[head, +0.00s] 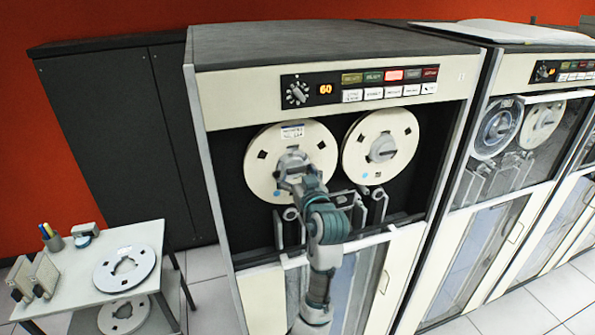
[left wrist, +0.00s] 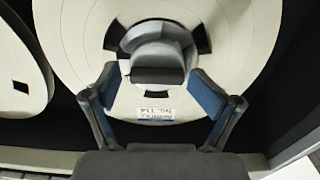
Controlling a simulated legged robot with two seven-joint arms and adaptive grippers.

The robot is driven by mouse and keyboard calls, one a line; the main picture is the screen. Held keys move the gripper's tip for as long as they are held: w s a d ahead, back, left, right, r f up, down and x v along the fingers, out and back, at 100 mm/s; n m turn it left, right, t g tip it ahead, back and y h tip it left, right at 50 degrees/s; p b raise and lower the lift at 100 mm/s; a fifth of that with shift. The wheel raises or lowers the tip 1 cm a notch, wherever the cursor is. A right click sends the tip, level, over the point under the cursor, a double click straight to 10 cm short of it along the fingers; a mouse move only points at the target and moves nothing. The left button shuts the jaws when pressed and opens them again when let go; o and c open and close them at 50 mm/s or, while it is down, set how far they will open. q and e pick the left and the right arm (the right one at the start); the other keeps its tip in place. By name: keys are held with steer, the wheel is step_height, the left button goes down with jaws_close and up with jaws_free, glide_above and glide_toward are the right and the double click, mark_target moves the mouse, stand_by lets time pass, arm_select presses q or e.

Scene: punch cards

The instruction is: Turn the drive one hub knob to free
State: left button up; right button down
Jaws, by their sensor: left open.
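The drive one cabinet (head: 215,100) has two cream tape reels. The left reel (head: 262,170) carries a paper label above its hub, and its grey hub knob (head: 292,158) is partly hidden by my left gripper (head: 297,178). In the left wrist view, turned upside down, the knob (left wrist: 157,62) with its raised grip bar sits between the two spread fingers of the gripper (left wrist: 157,88). A gap shows on both sides of the knob, and I cannot tell any contact. The right reel (head: 381,128) also has a grey hub. My right gripper is not in view.
A control panel (head: 360,85) with a dial and lit buttons is above the reels. Tape guide posts (head: 374,205) stand below them. A small table (head: 75,295) with a loose reel (head: 124,269) is at left. Another drive (head: 505,170) stands at right.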

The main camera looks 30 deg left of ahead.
arm_select(q)
steer(key=shift+a+f, duration=0.1)
steer(key=shift+a, duration=0.35)
steer(key=shift+a+f, duration=0.1)
steer(key=shift+a, duration=0.15)
steer(key=shift+c, duration=0.9)
steer(key=shift+w+d, duration=0.1)
steer(key=shift+d, duration=0.05)
steer(key=c, duration=0.4)
steer(key=shift+w+d, duration=0.1)
steer(key=shift+d, duration=0.3)
steer(key=c, duration=0.4)
steer(key=shift+w+d, duration=0.1)
steer(key=shift+d, duration=0.2)
steer(key=shift+c, duration=0.4)
steer(key=shift+a, duration=0.15)
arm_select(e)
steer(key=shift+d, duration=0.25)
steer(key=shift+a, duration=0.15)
